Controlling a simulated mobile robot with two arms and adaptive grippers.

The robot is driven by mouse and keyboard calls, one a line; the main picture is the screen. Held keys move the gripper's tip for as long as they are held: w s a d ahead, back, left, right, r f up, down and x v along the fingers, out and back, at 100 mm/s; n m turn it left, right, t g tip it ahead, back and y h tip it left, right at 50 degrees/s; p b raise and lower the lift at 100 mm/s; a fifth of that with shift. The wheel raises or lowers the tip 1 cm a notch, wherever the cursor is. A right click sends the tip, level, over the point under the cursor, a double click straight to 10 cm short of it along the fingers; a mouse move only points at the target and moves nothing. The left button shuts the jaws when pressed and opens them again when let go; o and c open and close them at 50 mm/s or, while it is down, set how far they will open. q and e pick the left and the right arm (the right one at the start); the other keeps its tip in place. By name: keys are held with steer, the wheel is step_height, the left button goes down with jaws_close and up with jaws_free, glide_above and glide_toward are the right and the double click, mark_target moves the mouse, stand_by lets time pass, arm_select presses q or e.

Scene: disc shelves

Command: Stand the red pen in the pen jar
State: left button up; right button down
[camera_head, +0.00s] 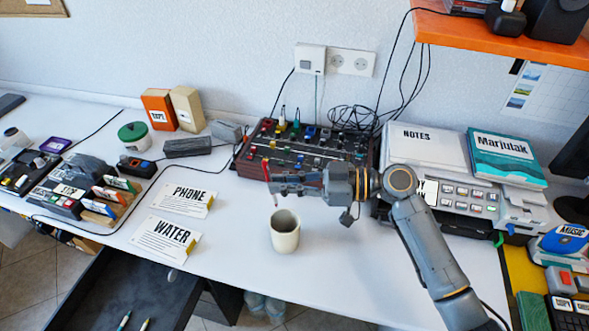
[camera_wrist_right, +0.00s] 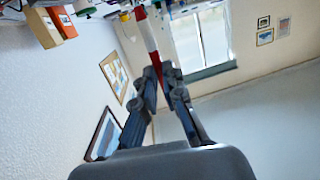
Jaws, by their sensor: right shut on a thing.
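The red pen (camera_head: 266,169) is held near upright, slightly tilted, in my right gripper (camera_head: 274,183), which is shut on it. Its lower tip shows below the fingers, above and a little left of the mouth of the pen jar in the head view. The pen jar (camera_head: 285,239) is a cream cup standing upright on the white desk, and no pen shows in it. In the right wrist view, the red and white pen (camera_wrist_right: 149,36) runs up from between the fingertips of my right gripper (camera_wrist_right: 160,80). My left gripper is not in view.
A mixer panel (camera_head: 299,163) with knobs and cables stands behind my right gripper. A printer (camera_head: 425,150) is to the right. An open dark drawer (camera_head: 112,293) holds pens. The desk around the jar is clear.

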arm_select(q)
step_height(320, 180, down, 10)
steer(key=b, duration=1.1)
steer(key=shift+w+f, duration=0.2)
arm_select(e)
steer(key=f+t, duration=0.1)
steer(key=f, duration=0.4)
steer(key=w+d+f+m+t, duration=0.1)
steer(key=f, duration=0.4)
steer(key=w+d+f, duration=0.1)
steer(key=f, duration=0.4)
steer(key=shift+w+d+f+m+t+y, duration=0.1)
steer(key=shift+w+d+m+t+y, duration=0.05)
steer(key=shift+m+t+y, duration=0.2)
steer(key=c, duration=1.4)
jaws_free()
steer(key=shift+o, duration=0.2)
steer(key=v, duration=1.2)
